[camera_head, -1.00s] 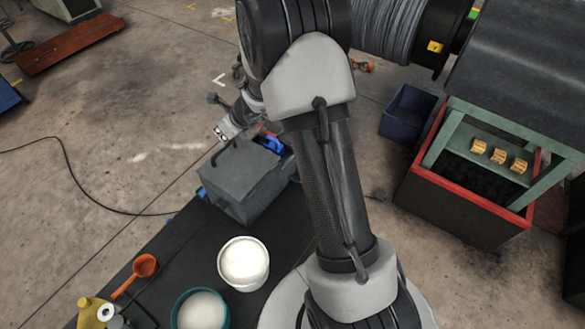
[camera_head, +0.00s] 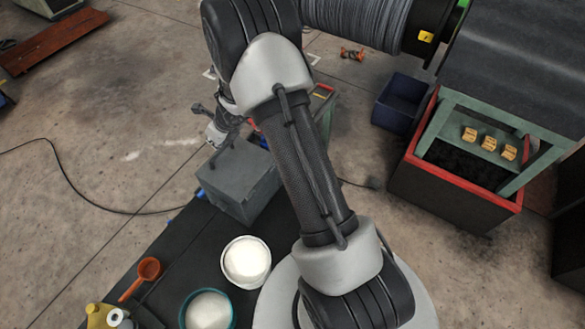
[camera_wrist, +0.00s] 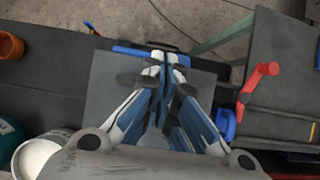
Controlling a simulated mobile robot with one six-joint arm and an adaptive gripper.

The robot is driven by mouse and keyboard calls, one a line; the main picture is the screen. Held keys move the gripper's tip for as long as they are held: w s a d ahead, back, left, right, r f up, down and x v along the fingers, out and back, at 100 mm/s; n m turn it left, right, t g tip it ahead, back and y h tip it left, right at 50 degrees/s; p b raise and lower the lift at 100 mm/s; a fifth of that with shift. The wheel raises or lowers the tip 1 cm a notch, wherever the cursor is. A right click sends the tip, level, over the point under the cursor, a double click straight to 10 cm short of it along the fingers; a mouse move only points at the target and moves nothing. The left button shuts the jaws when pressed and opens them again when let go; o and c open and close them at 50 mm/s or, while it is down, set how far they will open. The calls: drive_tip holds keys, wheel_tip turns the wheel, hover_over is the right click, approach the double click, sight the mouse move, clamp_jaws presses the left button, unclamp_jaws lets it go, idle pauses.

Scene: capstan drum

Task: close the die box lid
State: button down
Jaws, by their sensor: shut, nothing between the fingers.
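The grey die box (camera_head: 233,190) stands on the dark bench top at centre left in the head view. Its grey top face fills the middle of the wrist view (camera_wrist: 103,88), with a blue bar (camera_wrist: 140,53) along its far edge. The lid looks flat across the box, but I cannot tell whether it is fully seated. My gripper (camera_wrist: 165,62) is shut and empty, with its fingertips over the blue bar in the wrist view. I cannot tell whether they touch it. In the head view my gripper is small, beside the box's far edge, and its tips are unclear.
A white tub (camera_head: 246,262), a teal tub (camera_head: 207,309) and an orange ladle (camera_head: 148,271) are on the bench near the box. A red handle (camera_wrist: 262,78) and a blue part (camera_wrist: 225,122) are right of the box. A red-rimmed bin (camera_head: 455,185) stands at right.

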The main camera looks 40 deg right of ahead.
drive_tip(key=shift+w+a+f+g+p, duration=0.2)
drive_tip(key=shift+w+f+g+p, duration=0.3)
drive_tip(key=shift+f+p, duration=0.4)
drive_tip(key=shift+h, duration=0.3)
drive_tip(key=v, duration=1.2)
